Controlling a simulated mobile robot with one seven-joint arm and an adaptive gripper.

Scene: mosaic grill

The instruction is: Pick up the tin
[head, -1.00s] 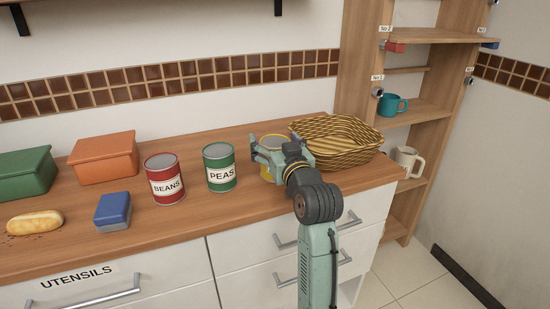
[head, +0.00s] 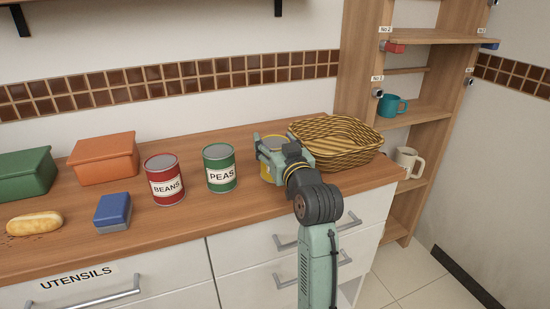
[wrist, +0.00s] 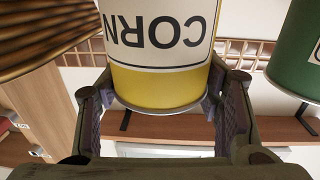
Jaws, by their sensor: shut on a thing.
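The yellow tin (head: 265,173) is at the right part of the counter, mostly hidden by my gripper in the head view. In the wrist view the tin (wrist: 158,84) fills the upper middle, its white label reading CORN upside down. My gripper (head: 271,146) is shut on this tin, with one finger on each side; the fingers (wrist: 160,100) also show in the wrist view. The tin appears upright at counter level; I cannot tell whether its base touches the wood. A red BEANS tin (head: 165,181) and a green PEAS tin (head: 219,169) stand to the left.
A wicker basket (head: 336,144) sits close on the right of my gripper. Further left are an orange box (head: 104,158), a blue box (head: 113,212), a green box (head: 24,174) and a bread loaf (head: 35,222). A wooden shelf (head: 418,117) with mugs stands at right.

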